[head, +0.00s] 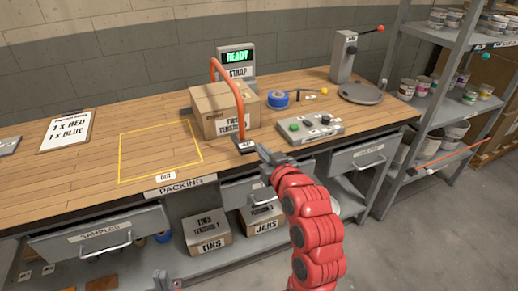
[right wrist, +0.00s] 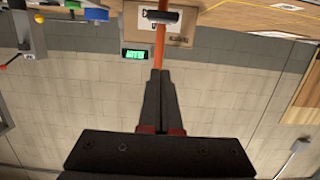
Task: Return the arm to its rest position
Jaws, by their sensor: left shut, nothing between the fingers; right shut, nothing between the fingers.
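My right arm, red, reaches up from the bottom of the head view. Its gripper (head: 264,156) is at the bench's front edge, just below the foot of the orange strap arch, with nothing held. In the right wrist view the dark fingers (right wrist: 158,76) are shut together and empty, overlapping the orange arch in the picture; I cannot tell the gap. Only a small part of my left gripper (head: 162,279) shows at the bottom edge of the head view, low in front of the bench; it is shut and empty.
A cardboard box (head: 209,121) stands under the orange arch (head: 232,88) on the wooden bench (head: 75,184). A button panel (head: 311,130) is to its right. Drawer handles (head: 370,162) stick out below the bench edge. A shelf rack (head: 408,185) stands right; the floor before it is clear.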

